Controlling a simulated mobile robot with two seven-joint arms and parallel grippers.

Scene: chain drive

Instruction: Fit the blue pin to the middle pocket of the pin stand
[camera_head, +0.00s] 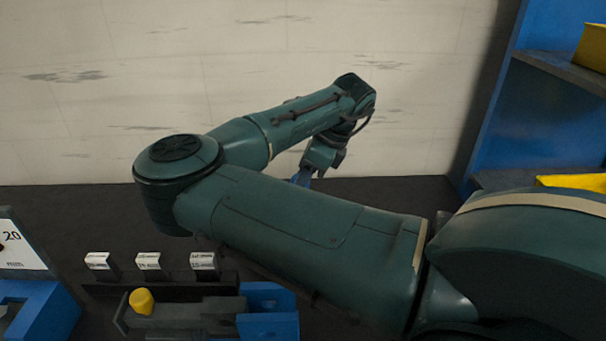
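My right arm crosses the view from the right and folds back. Its gripper (308,172) is at the far side of the dark table, small and partly turned away. A small blue piece (301,178) shows at the fingertips; I cannot tell whether it is the blue pin or part of the fingers. A dark rack (220,290) with three white-labelled blocks stands at the lower left and may be the pin stand; its pockets cannot be made out. My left gripper is not in view.
A yellow rounded piece (141,301) sits in a dark fixture in front of the labels, beside a blue block (268,312). A blue holder with a white sign (18,246) is at the left edge. A blue shelf (545,115) with yellow bins stands at right.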

